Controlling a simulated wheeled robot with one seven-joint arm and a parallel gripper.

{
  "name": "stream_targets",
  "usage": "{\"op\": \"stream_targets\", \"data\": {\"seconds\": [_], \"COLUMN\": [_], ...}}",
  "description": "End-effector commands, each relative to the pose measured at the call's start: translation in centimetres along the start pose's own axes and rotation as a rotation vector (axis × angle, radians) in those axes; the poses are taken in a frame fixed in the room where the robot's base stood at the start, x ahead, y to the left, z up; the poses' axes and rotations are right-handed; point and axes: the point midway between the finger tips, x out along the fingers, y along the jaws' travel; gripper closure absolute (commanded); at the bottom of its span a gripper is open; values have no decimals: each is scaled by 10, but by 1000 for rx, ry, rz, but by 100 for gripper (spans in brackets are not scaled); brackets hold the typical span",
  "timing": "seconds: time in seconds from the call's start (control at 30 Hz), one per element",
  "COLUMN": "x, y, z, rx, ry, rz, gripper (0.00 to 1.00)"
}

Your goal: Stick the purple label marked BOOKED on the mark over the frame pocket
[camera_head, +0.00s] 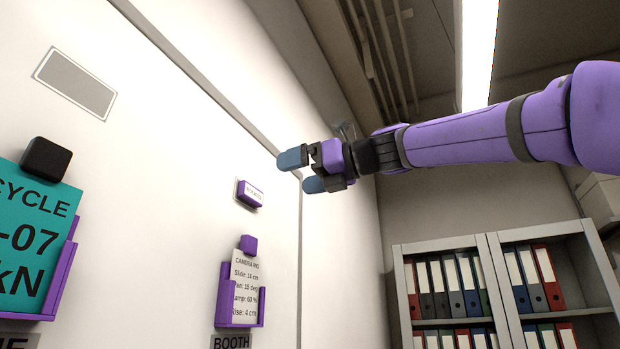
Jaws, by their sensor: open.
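A small purple label block (250,193) with a pale face is on the white wall; its lettering is too small to read. A thin outlined mark (237,190) shows around its edge, and the block appears to sit on it. Below is the purple frame pocket (222,300), holding a white card headed CAMERA RIG (245,285) with a purple block at its top. My gripper (303,171) is open, its two blue-grey fingertips apart with nothing between them. It appears up and to the right of the label, clear of it.
At left, a teal card (35,235) with a black block on top stands in another purple pocket (62,270). A grey rectangle (76,82) is on the wall above. A BOOTH sign (231,342) is below the frame pocket. Binder shelves (490,250) stand at right.

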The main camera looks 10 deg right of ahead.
Motion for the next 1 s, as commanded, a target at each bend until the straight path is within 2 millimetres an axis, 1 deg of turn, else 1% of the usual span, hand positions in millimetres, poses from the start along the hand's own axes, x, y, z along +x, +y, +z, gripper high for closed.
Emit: {"op": "stream_targets", "data": {"seconds": [0.3,0.5,0.7,1.0], "x": [51,80,95,98], "y": [-2,-1,-2,-1], "z": [-1,-1,-1,0], "rx": [1,0,0,0], "ry": [1,1,1,0], "rz": [0,1,-1,-2], "gripper": [0,0,0,0]}}
